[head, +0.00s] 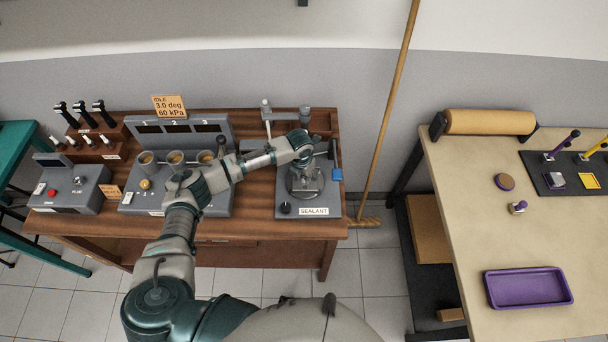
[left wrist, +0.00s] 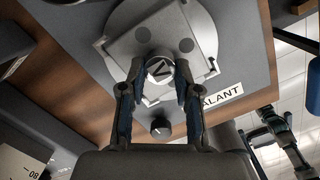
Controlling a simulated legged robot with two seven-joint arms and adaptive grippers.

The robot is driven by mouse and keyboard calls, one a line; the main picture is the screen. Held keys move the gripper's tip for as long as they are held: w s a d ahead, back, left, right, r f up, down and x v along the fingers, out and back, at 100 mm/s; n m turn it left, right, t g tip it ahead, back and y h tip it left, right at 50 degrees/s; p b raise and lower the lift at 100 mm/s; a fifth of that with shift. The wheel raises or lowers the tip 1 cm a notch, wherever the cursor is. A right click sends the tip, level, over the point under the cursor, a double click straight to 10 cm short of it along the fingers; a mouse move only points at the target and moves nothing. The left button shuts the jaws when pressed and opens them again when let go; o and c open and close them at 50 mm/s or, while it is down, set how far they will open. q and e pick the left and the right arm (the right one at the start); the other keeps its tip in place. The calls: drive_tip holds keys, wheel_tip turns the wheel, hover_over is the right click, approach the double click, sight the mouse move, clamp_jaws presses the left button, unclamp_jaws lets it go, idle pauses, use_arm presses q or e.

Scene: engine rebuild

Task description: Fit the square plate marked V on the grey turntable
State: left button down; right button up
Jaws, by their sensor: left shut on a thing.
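The square plate (left wrist: 200,60) is light grey, with two dark round spots and a round knob marked V. My left gripper shows in the left wrist view (left wrist: 160,72), shut on that knob from both sides. The plate lies over the round grey turntable (left wrist: 119,19), and its corners reach towards or past the turntable's rim. I cannot tell if it is seated flat or slightly above. In the head view the turntable (head: 291,181) is on the sealant station, with my left gripper (head: 304,170) above it.
The sealant station (head: 287,199) has a dark knob at its front and stands at the right end of the wooden bench (head: 250,224). A grey console with cups (head: 147,158) is to its left. A broom (head: 385,120) leans at the right. A purple tray (head: 527,288) lies on the pale table.

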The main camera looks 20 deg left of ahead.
use_arm(q)
drive_tip(key=shift+f, duration=0.1)
idle(0.3)
drive_tip(key=c, duration=0.7)
unclamp_jaws()
drive_tip(key=shift+c, duration=0.2)
wheel_tip(320, 180, up, 3)
drive_tip(key=p, duration=0.2)
drive_tip(key=shift+f+p, duration=0.2)
drive_tip(key=shift+p, duration=0.2)
drive_tip(key=shift+r+p, duration=0.35)
drive_tip(key=shift+r, duration=2.1)
